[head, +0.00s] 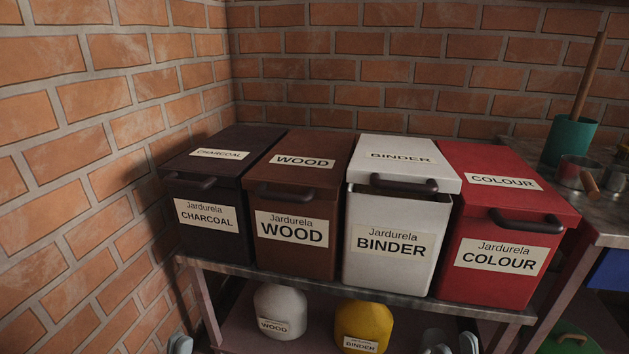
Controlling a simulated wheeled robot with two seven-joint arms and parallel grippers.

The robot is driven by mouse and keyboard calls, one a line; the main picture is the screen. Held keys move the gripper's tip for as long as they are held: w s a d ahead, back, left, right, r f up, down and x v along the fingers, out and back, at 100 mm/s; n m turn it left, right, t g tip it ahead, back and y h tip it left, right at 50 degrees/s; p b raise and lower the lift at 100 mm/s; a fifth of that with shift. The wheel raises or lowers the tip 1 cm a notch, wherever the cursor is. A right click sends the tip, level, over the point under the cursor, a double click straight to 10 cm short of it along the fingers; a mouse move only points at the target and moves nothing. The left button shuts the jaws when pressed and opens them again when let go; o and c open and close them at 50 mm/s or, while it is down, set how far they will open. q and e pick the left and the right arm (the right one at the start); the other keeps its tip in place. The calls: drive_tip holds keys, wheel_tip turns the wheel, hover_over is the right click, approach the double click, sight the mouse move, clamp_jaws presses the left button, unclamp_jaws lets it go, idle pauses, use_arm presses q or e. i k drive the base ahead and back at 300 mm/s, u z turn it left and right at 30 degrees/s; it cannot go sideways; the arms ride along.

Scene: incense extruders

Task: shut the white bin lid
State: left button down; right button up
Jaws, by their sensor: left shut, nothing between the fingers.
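The white bin (383,271), labelled BINDER, stands on the shelf between the brown and red bins. Its white lid (391,148) is tilted up slightly at the front, with a narrow dark gap under its front edge. The lid's dark handle (403,184) faces me. My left gripper (180,344) just shows at the bottom edge, left of the stand, shut and empty, well below the lid. Grey tips that look like my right gripper (452,344) show at the bottom edge, below the shelf front; most of it is cut off. Neither touches the bin.
The charcoal bin (209,219), brown WOOD bin (295,236) and red COLOUR bin (498,259) have their lids down. A white jar (279,307) and a yellow jar (364,321) stand on the lower shelf. Brick walls close the back and left.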

sight(414, 165)
drive_tip(key=u, duration=1.55)
drive_tip(key=k, duration=1)
drive_tip(key=z, duration=2.6)
